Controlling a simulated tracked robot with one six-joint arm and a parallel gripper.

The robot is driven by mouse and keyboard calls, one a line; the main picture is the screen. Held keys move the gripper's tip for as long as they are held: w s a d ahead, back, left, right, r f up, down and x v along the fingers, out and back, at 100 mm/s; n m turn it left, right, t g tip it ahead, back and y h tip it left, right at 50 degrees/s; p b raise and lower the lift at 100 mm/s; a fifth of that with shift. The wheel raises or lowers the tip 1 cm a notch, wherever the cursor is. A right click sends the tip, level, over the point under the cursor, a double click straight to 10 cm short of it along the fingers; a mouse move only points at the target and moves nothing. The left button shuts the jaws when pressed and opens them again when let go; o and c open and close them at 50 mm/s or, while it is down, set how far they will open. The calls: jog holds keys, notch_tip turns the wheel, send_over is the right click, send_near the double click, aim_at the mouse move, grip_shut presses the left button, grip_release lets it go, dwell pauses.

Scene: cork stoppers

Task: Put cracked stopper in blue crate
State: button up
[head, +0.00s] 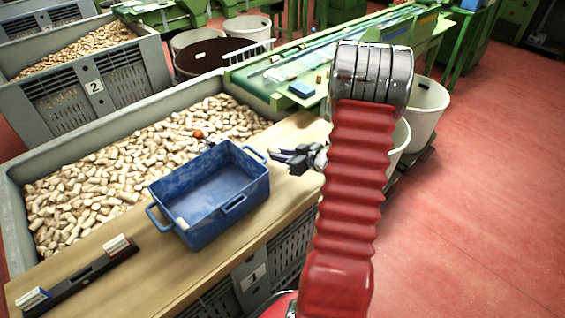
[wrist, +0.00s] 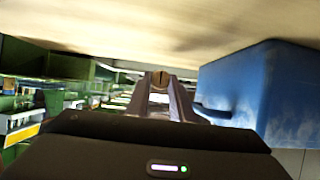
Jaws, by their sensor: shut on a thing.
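The blue crate (head: 228,211) stands on the wooden board and leans over nothing; it also shows at the right of the wrist view (wrist: 262,92).
A large grey bin (head: 18,205) full of corks is behind the wooden board (head: 130,270). A black holder (head: 80,280) with stoppers lies at the front left. A small orange ball (head: 198,134) rests on the corks. A green conveyor is beyond.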

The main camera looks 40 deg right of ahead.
aim_at(281, 168)
jog(key=shift+f, duration=2.05)
jog(key=shift+f, duration=0.1)
jog(key=o, duration=1)
jog(key=shift+s+r, duration=0.3)
jog(key=shift+s, duration=0.05)
jog(key=v, duration=1)
jog(key=shift+s+r, duration=0.2)
jog(key=shift+s, duration=0.35)
